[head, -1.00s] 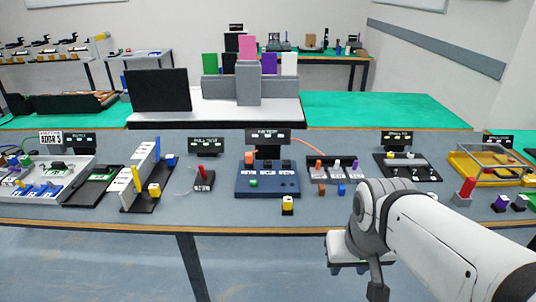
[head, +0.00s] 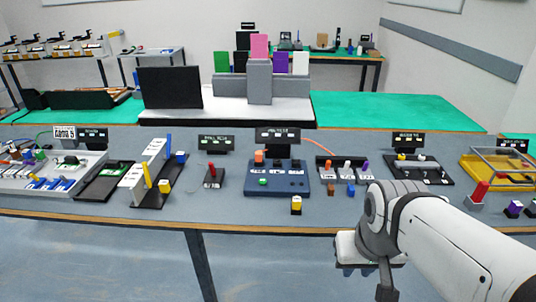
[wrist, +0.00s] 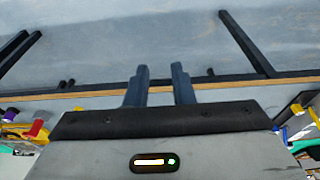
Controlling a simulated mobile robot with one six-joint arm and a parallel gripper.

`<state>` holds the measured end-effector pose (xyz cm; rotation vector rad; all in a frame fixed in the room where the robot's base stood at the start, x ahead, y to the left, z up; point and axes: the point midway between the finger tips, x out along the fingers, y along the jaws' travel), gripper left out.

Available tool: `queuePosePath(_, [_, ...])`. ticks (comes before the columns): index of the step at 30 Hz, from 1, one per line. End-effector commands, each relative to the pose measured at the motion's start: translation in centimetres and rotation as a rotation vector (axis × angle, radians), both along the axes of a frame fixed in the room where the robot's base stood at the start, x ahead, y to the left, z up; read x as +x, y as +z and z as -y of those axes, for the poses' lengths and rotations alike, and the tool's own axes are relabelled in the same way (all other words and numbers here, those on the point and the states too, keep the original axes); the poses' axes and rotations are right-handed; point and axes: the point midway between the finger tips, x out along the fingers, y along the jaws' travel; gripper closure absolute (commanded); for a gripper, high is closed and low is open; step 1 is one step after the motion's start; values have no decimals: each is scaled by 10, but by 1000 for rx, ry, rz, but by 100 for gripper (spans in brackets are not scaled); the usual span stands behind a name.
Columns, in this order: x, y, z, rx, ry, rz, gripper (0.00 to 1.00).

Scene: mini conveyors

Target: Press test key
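A blue box with several keys (head: 277,188) stands at the middle of the grey-blue bench, under a black sign (head: 278,135). It carries an orange block, dark blocks, white labels and a green button (head: 263,182). The labels are too small to read, so I cannot tell which one is the test key. My gripper's two dark fingers show apart and empty in the wrist view (wrist: 160,72), over the floor and bench edge. In the head view my wrist is low at the bench's front edge, right of the blue box and well apart from it; the fingers are not clear there.
A yellow-topped cube (head: 296,205) sits near the front edge below the blue box. A small red-handled device (head: 213,177) is to its left. Labelled blocks (head: 346,168) and a yellow frame (head: 500,168) stand to the right.

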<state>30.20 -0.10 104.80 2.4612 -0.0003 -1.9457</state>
Motion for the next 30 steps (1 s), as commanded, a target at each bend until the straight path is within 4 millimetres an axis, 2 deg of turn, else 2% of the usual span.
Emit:
queuePosePath(1, [0,0,0,0,0,0,82])
queuePosePath(8, [0,0,0,0,0,0,100])
queuePosePath(30, [0,0,0,0,0,0,100])
